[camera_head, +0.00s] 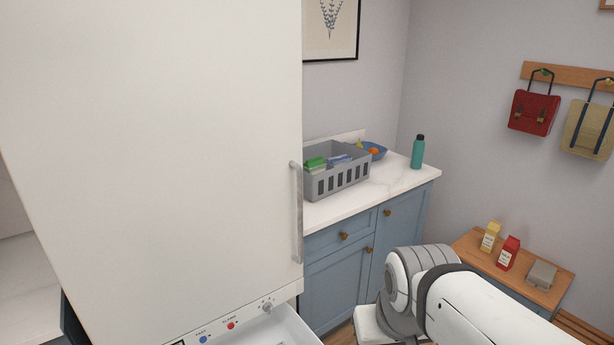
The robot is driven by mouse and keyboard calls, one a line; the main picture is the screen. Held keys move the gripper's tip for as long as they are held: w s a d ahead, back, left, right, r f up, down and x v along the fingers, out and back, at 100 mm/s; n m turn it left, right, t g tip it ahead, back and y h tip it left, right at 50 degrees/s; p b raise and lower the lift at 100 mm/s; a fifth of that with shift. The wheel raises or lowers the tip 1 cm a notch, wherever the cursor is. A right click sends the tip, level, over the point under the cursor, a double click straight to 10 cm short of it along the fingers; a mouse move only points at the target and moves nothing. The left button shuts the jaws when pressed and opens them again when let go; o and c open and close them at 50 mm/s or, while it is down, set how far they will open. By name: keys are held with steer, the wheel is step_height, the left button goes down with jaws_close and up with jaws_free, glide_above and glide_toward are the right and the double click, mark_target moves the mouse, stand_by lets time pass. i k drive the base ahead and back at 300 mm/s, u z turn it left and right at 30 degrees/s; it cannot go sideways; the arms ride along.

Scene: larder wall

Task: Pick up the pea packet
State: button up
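I cannot pick out a pea packet for certain. A grey slotted basket (338,182) stands on the white counter, holding a green packet-like item (315,163) and a blue one (338,159); they are too small to read. A white drawer (290,328) stands open at the bottom edge of the picture, below the tall white door, and its inside is mostly cut off. My arm shows at the lower right, but its gripper is not in view.
The tall white door (160,150) with a metal handle (297,212) fills the left. A blue bowl of fruit (379,155) and a teal bottle (417,153) stand on the counter (395,186). A low wooden table (470,247) holds yellow and red cartons and a grey box.

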mark_target(317, 165)
steer(key=u, duration=0.05)
steer(key=k, duration=0.3)
steer(key=z, duration=1)
steer(key=i, duration=2)
steer(key=u, duration=0.4)
steer(key=i, duration=1.5)
steer(key=u, duration=1)
steer(key=k, duration=0.7)
steer(key=u, duration=0.4)
steer(key=i, duration=0.15)
steer(key=z, duration=0.25)
